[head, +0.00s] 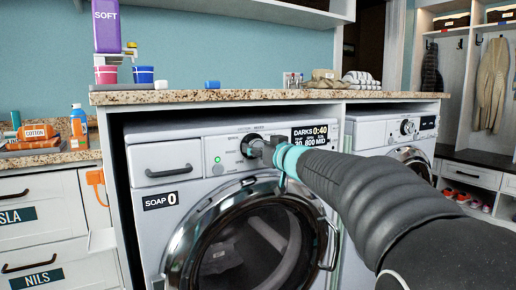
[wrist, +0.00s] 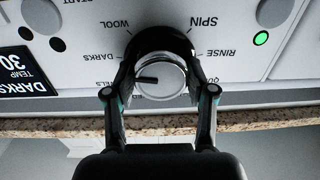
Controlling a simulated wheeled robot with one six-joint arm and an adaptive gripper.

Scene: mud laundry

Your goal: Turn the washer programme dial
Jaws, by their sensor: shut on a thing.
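The washer (head: 186,150) stands under the counter. Its programme dial (wrist: 161,76) is a silver knob in a black ring, with labels such as WOOL, DARKS, SPIN and RINSE around it. The wrist view is upside down; there the dial's dark mark points left, near DARKS and a partly hidden label. My gripper (wrist: 160,88) has one finger on each side of the knob, shut on it. In the head view my gripper (head: 265,149) reaches the panel and mostly hides the dial. The display (head: 310,136) reads DARKS 0:40, 30, 800, MID.
The round washer door (head: 255,240) is below my arm, with its handle (head: 331,245) at right. A soap drawer (head: 170,172) is at left. The granite counter (head: 240,96) overhangs the panel. A second machine (head: 375,132) stands at right. A green light (wrist: 261,38) is lit.

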